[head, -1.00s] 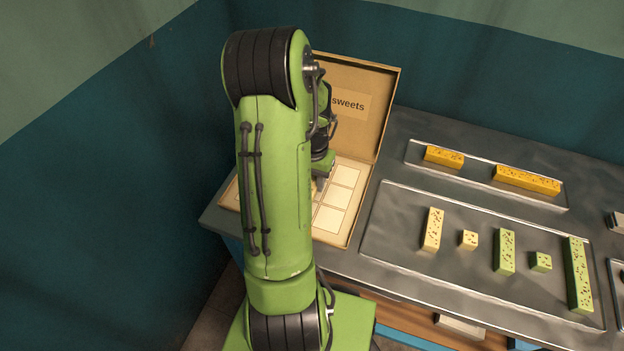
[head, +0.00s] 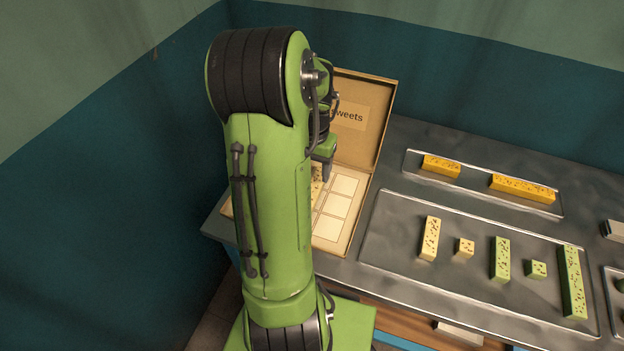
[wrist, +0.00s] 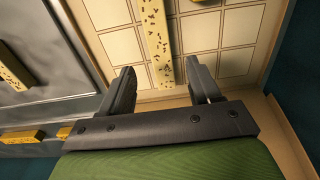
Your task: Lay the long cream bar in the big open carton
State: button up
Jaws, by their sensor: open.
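The big open carton (head: 330,228), marked "sweets" on its raised lid, stands at the left end of the counter. Its floor shows a printed grid in the wrist view (wrist: 226,28). The long cream bar (wrist: 156,45) with dark specks lies on that grid. In the head view only part of the bar (head: 317,185) shows beside my arm. My gripper (wrist: 160,84) is open, with one finger on each side of the bar's near end and gaps between. My arm hides the carton's left part in the head view.
A large tray (head: 385,262) right of the carton holds a shorter cream bar (head: 430,238), a small cream cube (head: 464,248) and green pieces (head: 500,258). A narrow tray (head: 474,185) behind holds two orange bars (head: 522,189). The raised lid (head: 365,145) stands behind the carton floor.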

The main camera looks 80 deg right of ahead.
notch_tip(320, 180, up, 4)
jog(key=shift+f, duration=0.2)
jog(key=w+a+r+n+t, duration=0.1)
jog(key=w+a+r+n, duration=0.3)
jog(key=a, duration=0.3)
jog(key=w+a+r+n+t+h, duration=0.1)
jog(key=w+a+r+n, duration=0.2)
jog(key=w+a, duration=0.35)
jog(key=w+a+r+n+t, duration=0.1)
jog(key=w+a+r+n, duration=0.3)
jog(key=a, duration=0.3)
jog(key=s+a+n+t+y, duration=0.1)
jog(key=s+a+n, duration=0.3)
jog(key=a+n, duration=0.4)
jog(key=a+r+t, duration=0.1)
jog(key=a, duration=0.5)
jog(key=shift+t, duration=0.3)
